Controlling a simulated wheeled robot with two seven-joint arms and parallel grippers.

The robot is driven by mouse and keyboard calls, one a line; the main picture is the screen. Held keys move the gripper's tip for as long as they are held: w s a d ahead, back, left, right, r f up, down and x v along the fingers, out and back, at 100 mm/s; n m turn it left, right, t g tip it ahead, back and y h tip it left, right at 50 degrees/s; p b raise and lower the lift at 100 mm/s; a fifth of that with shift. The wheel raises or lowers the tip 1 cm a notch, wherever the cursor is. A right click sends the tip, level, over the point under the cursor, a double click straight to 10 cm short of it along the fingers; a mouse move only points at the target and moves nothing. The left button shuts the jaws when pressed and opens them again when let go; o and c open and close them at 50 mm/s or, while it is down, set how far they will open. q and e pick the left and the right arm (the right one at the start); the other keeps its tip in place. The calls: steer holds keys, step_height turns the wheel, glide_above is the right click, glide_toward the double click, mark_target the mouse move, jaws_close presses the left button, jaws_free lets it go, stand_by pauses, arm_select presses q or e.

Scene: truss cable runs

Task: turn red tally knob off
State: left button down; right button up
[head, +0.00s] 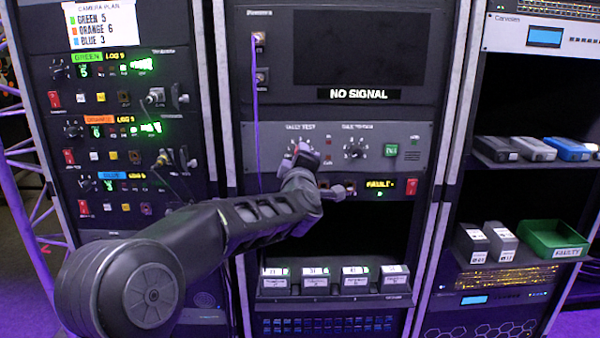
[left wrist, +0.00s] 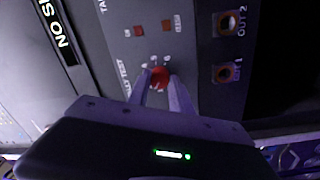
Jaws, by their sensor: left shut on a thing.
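The red tally knob (left wrist: 159,77) sits on the grey tally test panel (left wrist: 190,55) in the left wrist view, with dial marks around it. My left gripper (left wrist: 163,84) has one finger on each side of the knob and is shut on it. In the head view the panel (head: 340,133) is in the middle rack, and my left gripper (head: 303,156) reaches its left part, covering most of the knob. Its pointing direction cannot be told. My right gripper is not in view.
A black screen (head: 361,48) marked NO SIGNAL is above the panel. A purple cable (head: 256,110) hangs just left of the knob. A second dark knob (head: 355,148) and a green switch (head: 391,150) are to the right. Labelled boxes (head: 334,281) stand below an open bay.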

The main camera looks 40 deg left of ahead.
arm_select(q)
steer(key=shift+d+f+n+g+y+b, duration=0.1)
steer(key=shift+n+g+y+b, duration=0.1)
steer(key=shift+n+b, duration=2.85)
steer(key=shift+f+n+g+y+b, duration=0.1)
steer(key=shift+n+y+b, duration=0.1)
steer(key=shift+n+b, duration=2.85)
steer(key=shift+n+p, duration=0.85)
steer(key=shift+n, duration=0.25)
steer(key=c, duration=1.2)
jaws_free()
steer(key=shift+r, duration=0.1)
steer(key=shift+o, duration=0.2)
steer(key=v, duration=0.7)
steer(key=shift+s+d, duration=0.2)
steer(key=shift+s, duration=0.1)
